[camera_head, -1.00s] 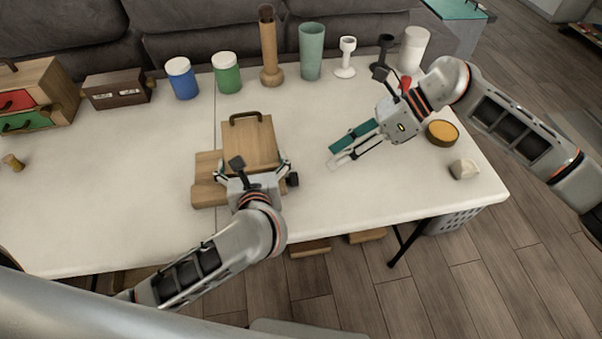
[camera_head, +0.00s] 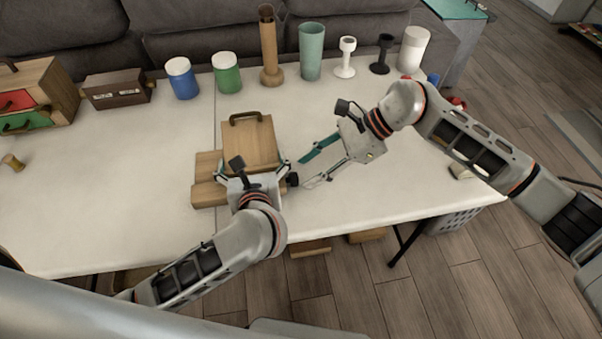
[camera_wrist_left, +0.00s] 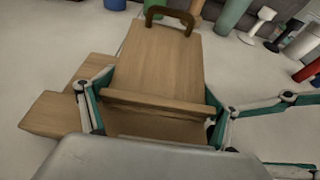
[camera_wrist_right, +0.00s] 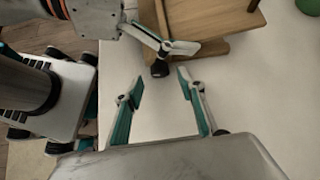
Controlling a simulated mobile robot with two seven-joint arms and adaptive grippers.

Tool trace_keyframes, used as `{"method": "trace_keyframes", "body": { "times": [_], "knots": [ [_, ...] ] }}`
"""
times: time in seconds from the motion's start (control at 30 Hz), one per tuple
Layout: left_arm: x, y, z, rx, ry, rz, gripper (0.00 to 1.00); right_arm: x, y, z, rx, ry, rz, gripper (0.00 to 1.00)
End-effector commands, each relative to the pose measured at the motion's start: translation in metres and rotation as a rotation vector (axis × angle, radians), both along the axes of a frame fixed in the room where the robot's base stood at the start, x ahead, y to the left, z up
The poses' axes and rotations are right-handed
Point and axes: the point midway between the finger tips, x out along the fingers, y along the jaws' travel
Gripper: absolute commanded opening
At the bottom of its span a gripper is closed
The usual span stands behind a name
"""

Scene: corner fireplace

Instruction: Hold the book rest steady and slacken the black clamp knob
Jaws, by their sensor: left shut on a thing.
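The wooden book rest (camera_head: 250,140) stands near the table's front edge, with a dark handle on its top. My left gripper (camera_head: 252,168) is shut on its lower part, one finger on each side of the front ledge, as the left wrist view (camera_wrist_left: 158,103) shows. The black clamp knob (camera_head: 292,180) sticks out from the right side of the rest. In the right wrist view the knob (camera_wrist_right: 159,69) lies ahead between my right gripper's tips. My right gripper (camera_head: 305,172) is open and empty, just right of the knob; contact is not visible.
A blue jar (camera_head: 182,80), a green jar (camera_head: 227,75), a wooden vase (camera_head: 269,50), a teal cup (camera_head: 311,52) and goblets line the back. A wooden drawer box (camera_head: 38,95) stands far left. A pale block (camera_head: 460,172) lies at right.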

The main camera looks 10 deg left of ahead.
Motion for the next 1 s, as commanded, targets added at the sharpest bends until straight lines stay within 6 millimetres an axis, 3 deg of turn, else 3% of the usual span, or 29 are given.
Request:
{"method": "trace_keyframes", "body": {
  "times": [0.23, 0.63, 0.8, 1.0],
  "knots": [
    [0.0, 0.0, -0.001, 0.0, 0.002, 0.0, 0.62, -0.005, 0.021, -0.022, 0.0, 0.001, -0.001, 0.39],
    [0.0, 0.0, -0.001, 0.0, 0.002, 0.0, 0.62, -0.006, 0.025, -0.026, 0.0, 0.0, -0.001, 0.39],
    [0.0, 0.0, -0.001, 0.0, 0.002, 0.0, 0.62, -0.006, 0.025, -0.026, 0.0, 0.0, -0.001, 0.01],
    [0.0, 0.0, -0.001, 0.0, 0.002, 0.0, 0.62, -0.006, 0.025, -0.026, -0.008, 0.015, -0.001, 0.01]
  ]
}}
